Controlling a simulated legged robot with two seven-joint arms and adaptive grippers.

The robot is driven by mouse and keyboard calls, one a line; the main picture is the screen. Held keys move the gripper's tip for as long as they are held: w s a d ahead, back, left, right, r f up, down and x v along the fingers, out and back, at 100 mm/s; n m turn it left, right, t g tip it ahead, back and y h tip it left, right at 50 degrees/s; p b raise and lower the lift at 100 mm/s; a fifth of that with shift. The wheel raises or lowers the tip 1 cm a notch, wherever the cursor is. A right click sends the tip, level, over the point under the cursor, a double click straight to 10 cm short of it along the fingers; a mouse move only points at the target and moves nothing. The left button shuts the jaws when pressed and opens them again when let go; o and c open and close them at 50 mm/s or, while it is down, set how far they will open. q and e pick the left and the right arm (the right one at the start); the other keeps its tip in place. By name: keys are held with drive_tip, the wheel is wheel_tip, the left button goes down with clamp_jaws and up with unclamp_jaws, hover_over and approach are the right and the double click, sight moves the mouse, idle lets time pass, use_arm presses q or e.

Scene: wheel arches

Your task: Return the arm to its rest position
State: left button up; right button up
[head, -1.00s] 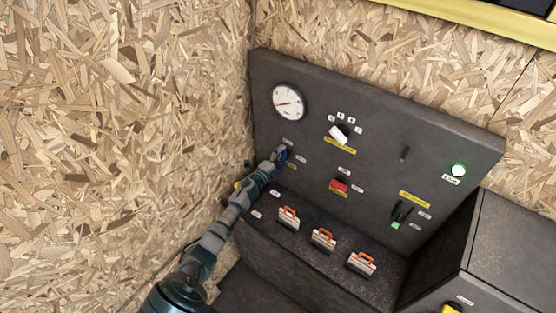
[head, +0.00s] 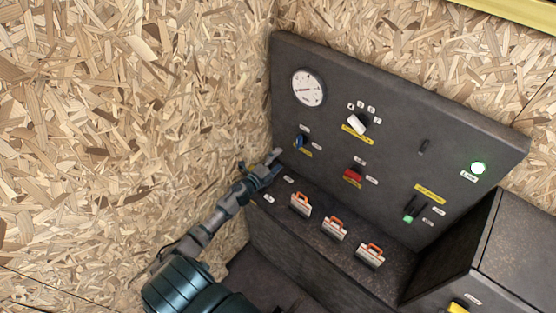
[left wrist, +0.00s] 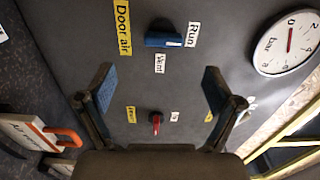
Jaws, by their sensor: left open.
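My left gripper (head: 268,168) is open and empty, below and left of the blue handle (head: 300,142) and apart from it in the head view. In the left wrist view its two fingers (left wrist: 158,88) are spread wide with the panel behind them. The blue handle also shows in the left wrist view (left wrist: 163,40), beside the labels "Door air", "Vent" and "Run". My left arm comes in from the lower left. My right gripper is not in view.
The dark panel (head: 400,125) bears a gauge (head: 308,88), a white knob (head: 357,124), a red switch (head: 352,175), a green-tipped lever (head: 409,217) and a lit green lamp (head: 478,168). Orange-handled blocks (head: 334,229) stand on the ledge. A chipboard wall (head: 120,120) is at left.

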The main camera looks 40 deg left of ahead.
use_arm(q)
drive_tip(key=shift+d, duration=0.1)
drive_tip(key=s+d+f+n+g, duration=0.45)
drive_tip(key=s+d+n, duration=0.2)
drive_tip(key=s, duration=0.45)
drive_tip(key=s+d+f+n+g+y, duration=0.1)
drive_tip(key=s+d+f+n+g, duration=0.3)
drive_tip(key=s+d, duration=0.55)
drive_tip(key=s+d+f+n+g, duration=0.3)
drive_tip(key=s+d+n+g, duration=0.3)
drive_tip(key=s, duration=0.7)
wheel_tip(320, 180, down, 26)
drive_tip(key=s+g+b, duration=0.1)
drive_tip(key=b, duration=0.1)
drive_tip(key=s+a+f, duration=0.1)
drive_tip(key=s+f, duration=0.8)
drive_tip(key=s+a+f+g+b, duration=0.1)
drive_tip(key=s+a+f, duration=0.1)
drive_tip(key=s+f, duration=0.7)
drive_tip(key=shift+s+a+f, duration=0.2)
drive_tip(key=shift+a+f, duration=0.05)
drive_tip(key=shift+f, duration=0.2)
drive_tip(key=shift+g, duration=0.25)
